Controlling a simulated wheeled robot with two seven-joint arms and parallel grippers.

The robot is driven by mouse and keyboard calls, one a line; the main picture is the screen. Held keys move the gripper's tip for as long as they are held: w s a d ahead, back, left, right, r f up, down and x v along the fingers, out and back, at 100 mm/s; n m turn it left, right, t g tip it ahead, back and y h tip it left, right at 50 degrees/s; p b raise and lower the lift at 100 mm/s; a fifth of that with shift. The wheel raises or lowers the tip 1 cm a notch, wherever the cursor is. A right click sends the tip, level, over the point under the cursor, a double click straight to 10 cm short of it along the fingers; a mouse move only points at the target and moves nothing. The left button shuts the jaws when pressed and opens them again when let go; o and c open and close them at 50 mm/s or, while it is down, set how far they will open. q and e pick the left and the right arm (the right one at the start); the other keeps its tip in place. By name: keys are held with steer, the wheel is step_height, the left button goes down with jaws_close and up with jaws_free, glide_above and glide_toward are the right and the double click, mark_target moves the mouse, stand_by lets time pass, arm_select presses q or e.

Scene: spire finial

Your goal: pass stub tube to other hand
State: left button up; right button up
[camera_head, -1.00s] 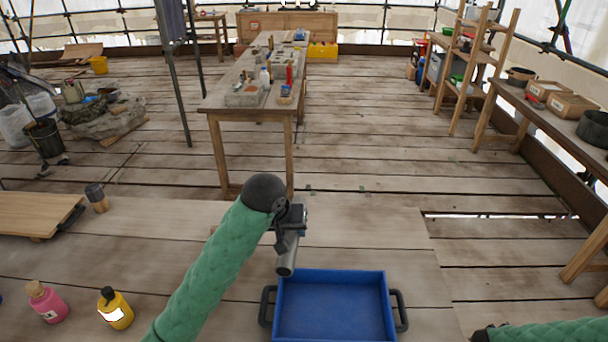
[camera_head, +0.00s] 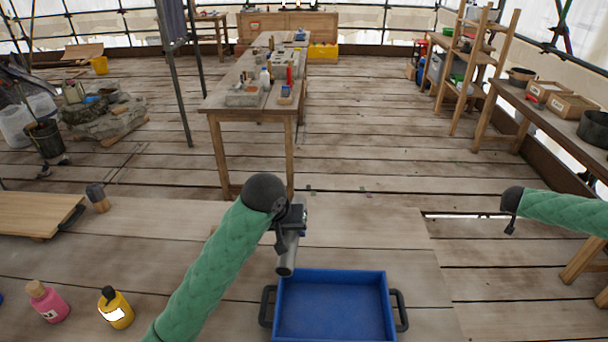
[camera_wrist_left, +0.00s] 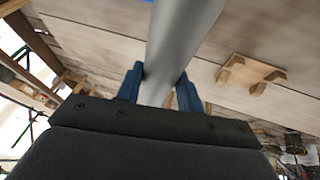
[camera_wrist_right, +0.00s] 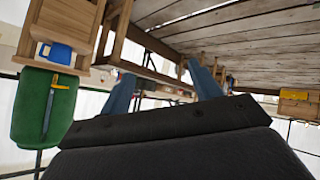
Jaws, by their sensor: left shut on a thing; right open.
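The stub tube (camera_head: 287,256) is a grey metal cylinder held in the air beyond the blue tray. My left gripper (camera_head: 292,226) is shut on it. In the left wrist view the tube (camera_wrist_left: 182,40) runs up between the two blue fingers (camera_wrist_left: 160,85), and its far end is out of frame. My right gripper (camera_head: 510,228) is at the right, well apart from the tube; its fingers are barely seen there. In the right wrist view its blue fingers (camera_wrist_right: 165,90) stand wide apart with nothing between them.
A blue tray (camera_head: 332,273) with dark handles lies on the near table. A pink bottle (camera_head: 48,302), a yellow bottle (camera_head: 115,308) and a wooden board (camera_head: 35,213) are at the left. The air between my two grippers is clear.

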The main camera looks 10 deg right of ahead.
arm_select(q)
steer(key=shift+w, duration=0.1)
arm_select(e)
steer(key=w+a+r+g+y, duration=0.15)
steer(key=w+a, duration=0.25)
steer(key=a, duration=0.9)
steer(key=w+a+r+y, duration=0.2)
steer(key=w+a+y, duration=0.1)
steer(key=a, duration=1)
steer(key=w+a+r+g+y, duration=0.1)
steer(key=w+a+r+y, duration=0.2)
steer(key=a, duration=1)
steer(key=s+a+r+n+g+y, duration=0.25)
steer(key=a+r, duration=0.25)
steer(key=a, duration=0.7)
steer(key=s+a+r+n+g+y, duration=0.1)
steer(key=s+a+r, duration=0.35)
steer(key=a, duration=0.75)
steer(key=s+a+r+n+g+y, duration=0.15)
steer(key=a+r, duration=0.45)
steer(key=a, duration=0.6)
steer(key=shift+g, duration=0.35)
steer(key=x, duration=1.1)
steer(key=shift+s+f, duration=0.15)
steer(key=shift+f, duration=0.1)
